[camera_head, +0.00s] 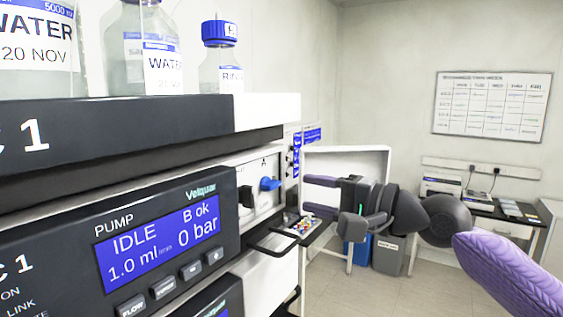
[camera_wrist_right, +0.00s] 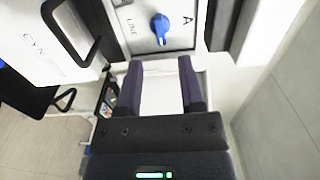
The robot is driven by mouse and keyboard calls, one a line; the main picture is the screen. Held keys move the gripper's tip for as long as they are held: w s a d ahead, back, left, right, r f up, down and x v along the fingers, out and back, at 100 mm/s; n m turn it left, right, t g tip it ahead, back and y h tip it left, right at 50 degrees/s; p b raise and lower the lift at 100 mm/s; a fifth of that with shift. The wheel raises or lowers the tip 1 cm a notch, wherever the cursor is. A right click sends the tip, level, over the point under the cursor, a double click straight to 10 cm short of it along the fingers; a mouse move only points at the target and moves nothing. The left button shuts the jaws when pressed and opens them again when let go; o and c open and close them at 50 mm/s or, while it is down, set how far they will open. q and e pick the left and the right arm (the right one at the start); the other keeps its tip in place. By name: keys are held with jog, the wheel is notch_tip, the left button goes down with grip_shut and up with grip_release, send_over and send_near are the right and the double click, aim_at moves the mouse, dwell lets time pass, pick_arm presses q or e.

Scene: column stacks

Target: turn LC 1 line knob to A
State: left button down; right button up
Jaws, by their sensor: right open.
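The blue line knob (camera_head: 269,184) is on the white front panel of the LC 1 stack, just below the letter A. In the right wrist view, the knob (camera_wrist_right: 160,27) sits between the word LINE and the letter A (camera_wrist_right: 187,41), its long handle lying across the line between them. I cannot tell its exact setting. My right gripper (camera_head: 311,195) is open and empty, in front of the panel and to the right of the knob in the head view. In the wrist view, its fingertips (camera_wrist_right: 160,68) are apart, short of the knob and not touching it. My left gripper is not in view.
A black knob (camera_head: 246,196) is left of the blue one. The pump display (camera_head: 150,243) reads IDLE. Bottles (camera_head: 221,60) stand on top.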

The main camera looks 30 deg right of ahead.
aim_at(276, 186)
jog(key=p+x, duration=0.3)
jog(key=x, duration=0.2)
jog(key=shift+w+a+r+p, duration=0.15)
jog(key=shift+w+a+p, duration=0.1)
jog(key=shift+w+p, duration=0.1)
jog(key=shift+w+a, duration=0.15)
jog(key=shift+w, duration=0.05)
jog(key=shift+f, duration=0.2)
grip_shut()
